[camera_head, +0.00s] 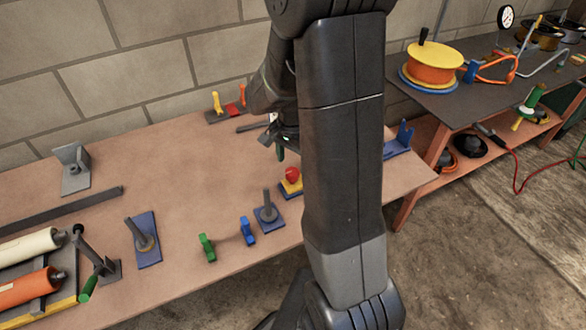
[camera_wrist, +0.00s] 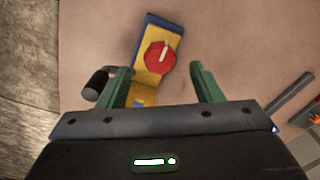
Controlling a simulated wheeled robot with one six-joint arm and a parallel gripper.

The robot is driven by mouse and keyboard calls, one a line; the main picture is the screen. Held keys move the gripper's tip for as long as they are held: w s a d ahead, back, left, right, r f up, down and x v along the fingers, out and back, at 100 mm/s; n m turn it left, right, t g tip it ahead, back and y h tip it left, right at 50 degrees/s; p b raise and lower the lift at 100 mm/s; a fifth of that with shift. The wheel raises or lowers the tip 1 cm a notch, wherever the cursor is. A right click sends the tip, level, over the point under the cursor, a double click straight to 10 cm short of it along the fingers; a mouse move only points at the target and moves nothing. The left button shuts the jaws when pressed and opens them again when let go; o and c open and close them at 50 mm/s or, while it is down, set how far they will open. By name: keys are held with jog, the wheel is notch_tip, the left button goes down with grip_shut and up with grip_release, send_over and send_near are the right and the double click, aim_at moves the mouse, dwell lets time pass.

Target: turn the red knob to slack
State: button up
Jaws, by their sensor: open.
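The red knob (camera_wrist: 159,58) is round with a pale pointer line and sits on a yellow and blue base (camera_wrist: 146,75). In the wrist view it lies between and beyond the two green fingers of my gripper (camera_wrist: 160,85), which are apart and empty. The pointer line slants up and slightly right in that view. In the head view the red knob (camera_head: 292,174) sits on its base near the table's front edge, just left of my arm. My gripper (camera_head: 278,150) is above and behind it there, partly hidden by my arm. Any setting marks are too small to read.
A blue plate with a grey post (camera_head: 267,211) stands close to the knob's left front. Blue (camera_head: 247,232) and green (camera_head: 207,247) small pieces stand along the front edge. A red and yellow piece (camera_head: 228,110) is at the back. A dark bench (camera_head: 450,100) stands right.

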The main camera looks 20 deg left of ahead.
aim_at(293, 171)
jog(key=shift+f, duration=1.95)
jog(key=shift+c, duration=0.3)
jog(key=c, duration=0.9)
